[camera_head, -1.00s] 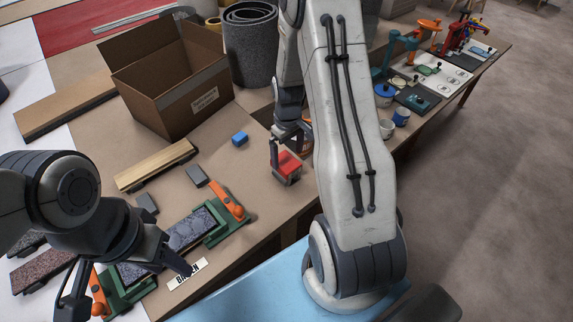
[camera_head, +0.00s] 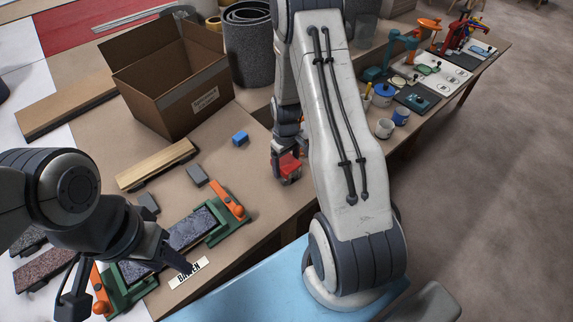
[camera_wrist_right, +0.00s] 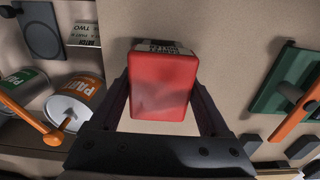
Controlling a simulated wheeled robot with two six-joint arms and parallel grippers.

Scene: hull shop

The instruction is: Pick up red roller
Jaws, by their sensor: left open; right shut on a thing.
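My right gripper (camera_wrist_right: 160,103) is shut on a red box-like block (camera_wrist_right: 163,85), with one finger along each side. In the head view the same block (camera_head: 289,167) shows at the right gripper (camera_head: 286,158), left of my right arm and close above the table. Whether it touches the table cannot be told. I cannot make out a roller shape on it. My left gripper (camera_head: 178,262) is open and empty at the lower left, over the green frame and the printed label.
A cardboard box (camera_head: 160,122) stands behind, with a small blue block (camera_head: 240,139) in front. A green frame with an orange handle (camera_head: 225,199) lies nearer. Mugs (camera_head: 385,129) stand to the right. The wrist view shows paint cans (camera_wrist_right: 75,108) at left.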

